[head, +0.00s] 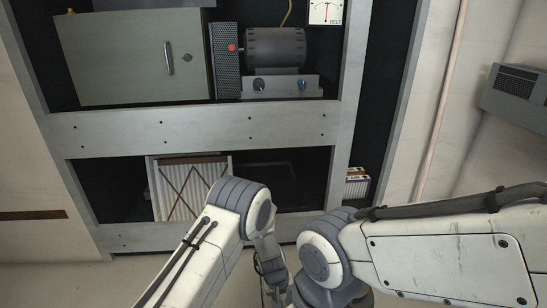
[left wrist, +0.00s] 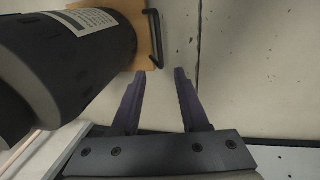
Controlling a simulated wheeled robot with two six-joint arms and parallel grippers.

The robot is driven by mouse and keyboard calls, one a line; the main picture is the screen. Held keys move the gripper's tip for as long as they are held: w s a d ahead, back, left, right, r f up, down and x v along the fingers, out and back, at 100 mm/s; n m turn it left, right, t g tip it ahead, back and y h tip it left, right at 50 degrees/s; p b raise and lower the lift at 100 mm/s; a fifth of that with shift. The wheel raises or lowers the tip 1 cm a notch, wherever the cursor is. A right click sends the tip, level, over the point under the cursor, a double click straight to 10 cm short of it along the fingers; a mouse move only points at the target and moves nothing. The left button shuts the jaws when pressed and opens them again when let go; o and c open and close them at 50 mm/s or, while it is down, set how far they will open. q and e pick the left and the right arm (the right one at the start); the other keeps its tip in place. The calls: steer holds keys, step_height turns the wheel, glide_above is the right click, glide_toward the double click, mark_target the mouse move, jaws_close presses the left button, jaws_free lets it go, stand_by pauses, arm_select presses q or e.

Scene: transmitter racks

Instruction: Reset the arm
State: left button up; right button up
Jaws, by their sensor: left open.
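In the left wrist view my left gripper (left wrist: 160,74) is open, with its two dark purple fingers apart and nothing between them. Pale, cracked panelling lies behind the fingertips. In the head view my left arm rises from the bottom, bends at a grey joint and folds back down; its fingertips cannot be made out there. My right arm comes in from the right and bends at a grey joint near the bottom middle. My right gripper is not visible.
A grey metal rack frame (head: 200,129) holds a grey-green cabinet (head: 130,60), a dark motor (head: 274,47) and a white framed filter (head: 178,190). A grey vented box (head: 517,92) is on the right wall. A dark ribbed cylinder (left wrist: 75,60) is close left of the gripper.

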arm_select(q)
steer(key=a+r+t, duration=0.1)
steer(key=a+r, duration=0.4)
steer(key=r, duration=0.3)
steer(key=a+r, duration=0.6)
steer(key=r, duration=0.3)
steer(key=s+a+r+m+t+y, duration=0.1)
steer(key=s+a+r+y, duration=0.1)
steer(key=s+a+r, duration=1)
steer(key=s+d+r+m+g, duration=0.1)
steer(key=s+d+r+m, duration=0.25)
steer(key=s+d, duration=0.35)
steer(key=s+d+r+m+g, duration=0.1)
steer(key=s+d+r+m, duration=0.25)
steer(key=s+d, duration=0.4)
step_height(320, 180, up, 37)
steer(key=p, duration=3.9)
steer(key=shift+a+h, duration=0.3)
steer(key=shift+h, duration=0.1)
steer(key=shift+w, duration=0.1)
